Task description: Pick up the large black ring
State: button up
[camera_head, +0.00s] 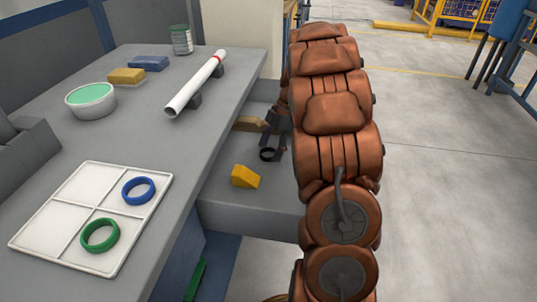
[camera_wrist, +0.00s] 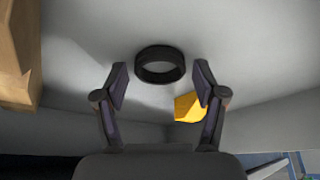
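The large black ring (camera_wrist: 160,65) lies on a grey lower shelf. In the wrist view it is just beyond my fingertips and roughly centred between them. In the head view the black ring (camera_head: 268,154) shows as a small dark loop beside my gripper (camera_head: 272,140), partly hidden. In the wrist view my gripper (camera_wrist: 160,85) is open, with its two fingers spread apart and nothing between them. I cannot tell the exact height of the fingers above the shelf.
A yellow wedge (camera_head: 245,176) lies close to the ring, beside the right finger in the wrist view (camera_wrist: 188,107). A tan block (camera_head: 249,124) is nearby. The table (camera_head: 150,140) above holds a white tray (camera_head: 48,228) with blue (camera_head: 152,191) and green rings (camera_head: 87,244), and a white pipe (camera_head: 190,88).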

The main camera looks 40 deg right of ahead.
jog(key=c, duration=0.6)
jog(key=shift+o, duration=0.2)
notch_tip(320, 180, up, 19)
jog(key=p, duration=0.4)
dwell(0.4)
jog(key=shift+r, duration=0.1)
dwell(0.3)
